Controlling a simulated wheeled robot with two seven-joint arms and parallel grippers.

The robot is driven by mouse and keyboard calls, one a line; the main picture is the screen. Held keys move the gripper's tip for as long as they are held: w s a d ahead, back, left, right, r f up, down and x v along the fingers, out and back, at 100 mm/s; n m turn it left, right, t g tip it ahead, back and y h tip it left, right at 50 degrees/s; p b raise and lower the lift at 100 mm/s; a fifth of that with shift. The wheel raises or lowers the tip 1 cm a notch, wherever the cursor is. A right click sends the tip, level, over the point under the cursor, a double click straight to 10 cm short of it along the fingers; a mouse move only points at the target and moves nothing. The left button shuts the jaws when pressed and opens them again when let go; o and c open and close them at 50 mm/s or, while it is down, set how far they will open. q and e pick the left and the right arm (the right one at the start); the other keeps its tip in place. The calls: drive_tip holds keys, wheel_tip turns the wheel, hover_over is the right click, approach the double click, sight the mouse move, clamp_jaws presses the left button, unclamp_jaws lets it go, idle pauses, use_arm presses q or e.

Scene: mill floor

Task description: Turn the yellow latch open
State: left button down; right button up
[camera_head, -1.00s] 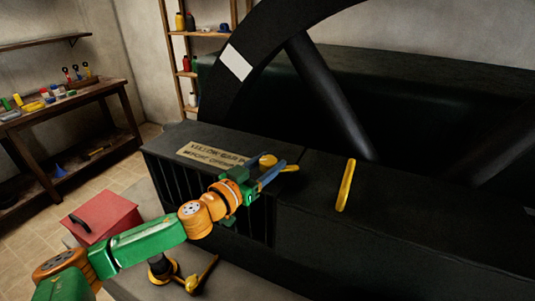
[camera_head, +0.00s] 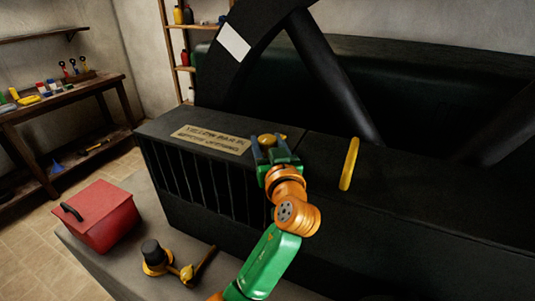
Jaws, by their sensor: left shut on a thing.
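The yellow latch (camera_head: 267,139) sits on top of the black housing, just right of a lettered plate (camera_head: 212,138). My left gripper (camera_head: 269,142) comes at it from the front, its two blue fingers on either side, shut on it. The fingers and wrist hide much of the latch, so I cannot tell its exact angle. My right gripper is not in view.
A yellow bar handle (camera_head: 349,165) stands on the housing (camera_head: 430,200) to the right. A large dark spoked wheel (camera_head: 270,20) rises behind. A red box (camera_head: 102,215) and a black-and-yellow item (camera_head: 153,258) are on the grey ledge at front left.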

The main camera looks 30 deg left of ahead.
use_arm(q)
drive_tip(key=shift+n+g+y+b, duration=0.7)
drive_tip(key=shift+g+y+b, duration=0.05)
drive_tip(key=shift+g+y, duration=0.05)
drive_tip(key=shift+r, duration=0.2)
drive_tip(key=c, duration=0.7)
unclamp_jaws()
drive_tip(key=o, duration=0.4)
drive_tip(key=shift+o, duration=0.2)
drive_tip(key=shift+w+a, duration=0.1)
drive_tip(key=shift+f, duration=0.2)
